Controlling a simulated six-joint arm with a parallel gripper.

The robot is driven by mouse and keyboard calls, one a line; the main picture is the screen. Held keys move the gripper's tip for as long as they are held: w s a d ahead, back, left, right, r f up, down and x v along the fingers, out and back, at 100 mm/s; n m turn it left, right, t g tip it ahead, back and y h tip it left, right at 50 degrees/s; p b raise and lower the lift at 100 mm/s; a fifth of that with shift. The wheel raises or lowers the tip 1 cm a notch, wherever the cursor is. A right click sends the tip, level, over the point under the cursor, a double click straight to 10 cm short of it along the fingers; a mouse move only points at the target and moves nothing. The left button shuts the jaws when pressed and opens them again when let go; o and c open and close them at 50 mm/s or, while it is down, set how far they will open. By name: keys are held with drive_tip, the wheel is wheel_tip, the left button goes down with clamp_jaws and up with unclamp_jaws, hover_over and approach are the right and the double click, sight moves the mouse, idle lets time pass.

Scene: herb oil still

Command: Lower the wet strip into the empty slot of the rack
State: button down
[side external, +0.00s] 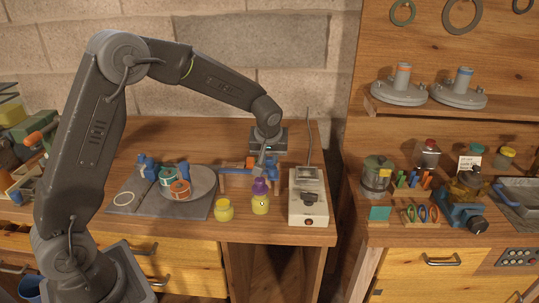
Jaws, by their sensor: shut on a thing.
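My gripper (262,163) hangs from the arm at the middle back of the bench, pointing down. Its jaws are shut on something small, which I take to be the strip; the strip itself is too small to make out. A low wooden stand with blue and orange parts (236,164) is just left of the gripper and may be the rack. Its slots, and which of them is empty, cannot be made out. I cannot tell whether the held thing touches the stand.
A purple-topped yellow bottle (260,198) stands just in front of the gripper. A yellow jar (224,211) is to its left and a pale boxy instrument (308,200) with a thin upright rod to its right. Teal and orange rolls (180,189) sit on a round grey plate farther left.

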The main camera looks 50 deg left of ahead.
sight(269, 160)
drive_tip(key=shift+f, duration=0.2)
drive_tip(key=c, duration=0.9)
unclamp_jaws()
drive_tip(key=shift+c, duration=0.5)
drive_tip(key=shift+r, duration=3.5)
